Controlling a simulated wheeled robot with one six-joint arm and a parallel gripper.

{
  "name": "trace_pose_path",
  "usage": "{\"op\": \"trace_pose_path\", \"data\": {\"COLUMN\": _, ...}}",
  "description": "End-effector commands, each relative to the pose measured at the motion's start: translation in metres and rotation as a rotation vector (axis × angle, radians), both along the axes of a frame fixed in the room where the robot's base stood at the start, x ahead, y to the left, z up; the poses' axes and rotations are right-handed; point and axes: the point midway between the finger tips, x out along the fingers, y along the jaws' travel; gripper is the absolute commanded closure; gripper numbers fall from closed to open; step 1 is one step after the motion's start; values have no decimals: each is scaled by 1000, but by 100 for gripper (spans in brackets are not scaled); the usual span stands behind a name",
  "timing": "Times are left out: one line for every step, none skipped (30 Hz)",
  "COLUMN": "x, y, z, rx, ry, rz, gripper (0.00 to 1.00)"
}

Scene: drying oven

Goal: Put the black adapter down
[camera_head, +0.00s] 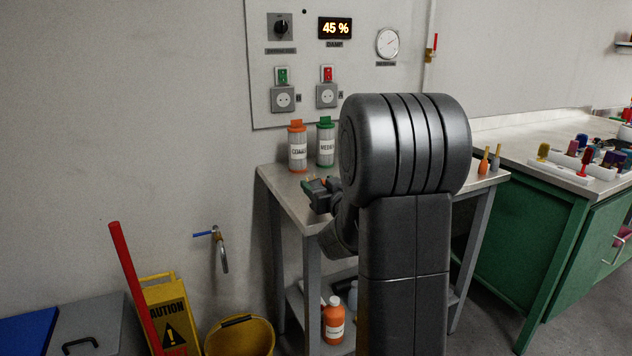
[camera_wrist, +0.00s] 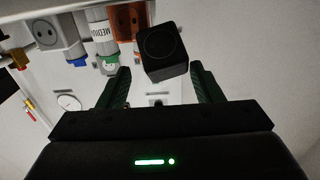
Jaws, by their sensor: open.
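The black adapter (camera_wrist: 163,53) is a dark block with a round face. In the wrist view it lies just beyond and between the green fingertips. My gripper (camera_wrist: 160,78) is open, with a finger on either side and a gap at the adapter's near end. I cannot tell whether it touches a finger or what it rests on. In the head view my gripper (camera_head: 319,192) is over the left part of the steel table (camera_head: 289,201). The adapter cannot be made out there, and my arm hides much of the table.
An orange-capped cartridge (camera_head: 297,147) and a green-capped cartridge (camera_head: 326,142) stand at the table's back. Two sockets (camera_head: 283,99) are on the wall panel above. Small orange bottles (camera_head: 484,161) stand at the right end. A yellow bucket (camera_head: 240,338) is on the floor left.

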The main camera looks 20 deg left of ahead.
Motion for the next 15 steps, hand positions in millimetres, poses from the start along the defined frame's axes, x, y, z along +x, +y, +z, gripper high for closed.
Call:
{"op": "trace_pose_path", "data": {"x": -7, "y": -10, "z": 1, "rx": 0, "ry": 0, "rz": -2, "gripper": 41}}
{"op": "trace_pose_path", "data": {"x": -12, "y": -15, "z": 1, "rx": 0, "ry": 0, "rz": -3, "gripper": 41}}
{"op": "trace_pose_path", "data": {"x": -18, "y": -22, "z": 1, "rx": 0, "ry": 0, "rz": -3, "gripper": 41}}
{"op": "trace_pose_path", "data": {"x": -22, "y": -27, "z": 1, "rx": 1, "ry": 1, "rz": -2, "gripper": 41}}
{"op": "trace_pose_path", "data": {"x": -26, "y": -32, "z": 1, "rx": 0, "ry": 0, "rz": -3, "gripper": 41}}
{"op": "trace_pose_path", "data": {"x": -32, "y": -39, "z": 1, "rx": -1, "ry": 1, "rz": -3, "gripper": 41}}
{"op": "trace_pose_path", "data": {"x": -35, "y": -43, "z": 1, "rx": 0, "ry": 0, "rz": -2, "gripper": 41}}
{"op": "trace_pose_path", "data": {"x": -39, "y": -47, "z": 1, "rx": 0, "ry": 0, "rz": -2, "gripper": 41}}
{"op": "trace_pose_path", "data": {"x": -43, "y": -52, "z": 1, "rx": 0, "ry": 0, "rz": -2, "gripper": 41}}
{"op": "trace_pose_path", "data": {"x": -46, "y": -56, "z": 0, "rx": 0, "ry": 1, "rz": -3, "gripper": 41}}
{"op": "trace_pose_path", "data": {"x": -49, "y": -59, "z": 1, "rx": 0, "ry": 0, "rz": -3, "gripper": 41}}
{"op": "trace_pose_path", "data": {"x": -52, "y": -62, "z": 1, "rx": 1, "ry": -1, "rz": -2, "gripper": 41}}
{"op": "trace_pose_path", "data": {"x": -54, "y": -64, "z": 1, "rx": 0, "ry": 0, "rz": -1, "gripper": 41}}
{"op": "trace_pose_path", "data": {"x": -55, "y": -66, "z": 0, "rx": 0, "ry": 0, "rz": -1, "gripper": 41}}
{"op": "trace_pose_path", "data": {"x": -57, "y": -67, "z": 0, "rx": 0, "ry": 0, "rz": -1, "gripper": 41}}
